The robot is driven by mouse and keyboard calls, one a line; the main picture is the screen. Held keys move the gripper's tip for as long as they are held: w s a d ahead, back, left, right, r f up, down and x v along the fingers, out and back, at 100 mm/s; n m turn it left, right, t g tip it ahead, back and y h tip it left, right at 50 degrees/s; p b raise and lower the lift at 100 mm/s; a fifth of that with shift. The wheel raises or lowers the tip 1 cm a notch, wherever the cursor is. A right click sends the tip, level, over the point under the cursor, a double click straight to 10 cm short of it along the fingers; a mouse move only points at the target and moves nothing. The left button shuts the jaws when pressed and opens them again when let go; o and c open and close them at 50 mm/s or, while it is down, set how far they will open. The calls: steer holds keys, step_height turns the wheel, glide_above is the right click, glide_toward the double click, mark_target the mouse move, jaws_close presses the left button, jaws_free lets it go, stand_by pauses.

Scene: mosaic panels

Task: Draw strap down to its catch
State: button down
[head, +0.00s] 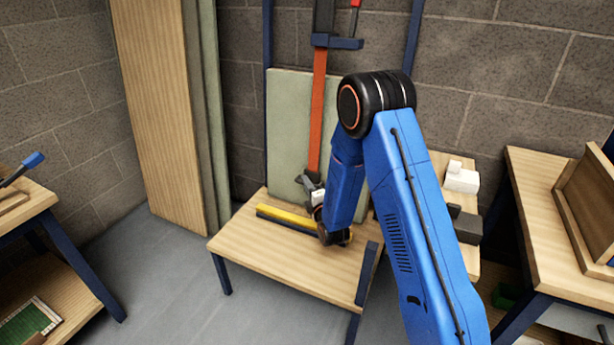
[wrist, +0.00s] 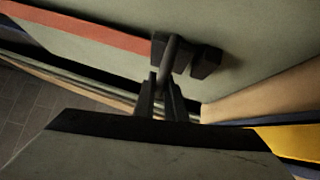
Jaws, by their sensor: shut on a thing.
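The orange-red strap (head: 318,115) hangs straight down in front of a grey-green panel (head: 289,130). In the wrist view the strap (wrist: 85,30) runs in from the upper left to a dark end fitting (wrist: 206,61) with a round grey bar (wrist: 171,55). My gripper (head: 307,184) is at the strap's lower end, just above the bench. In the wrist view my gripper (wrist: 162,85) is shut on this bar. I cannot make out the catch; the arm hides part of the bench.
A yellow bar (head: 285,218) lies along the wooden bench (head: 270,250), close to my gripper. A blue bracket (head: 336,42) is high on the strap. White (head: 462,177) and dark blocks (head: 466,226) stand to the right. Tall boards (head: 160,110) lean at the left.

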steer(key=shift+f, duration=0.4)
steer(key=shift+s+f, duration=0.1)
steer(key=c, duration=1.8)
jaws_free()
steer(key=shift+v, duration=3.7)
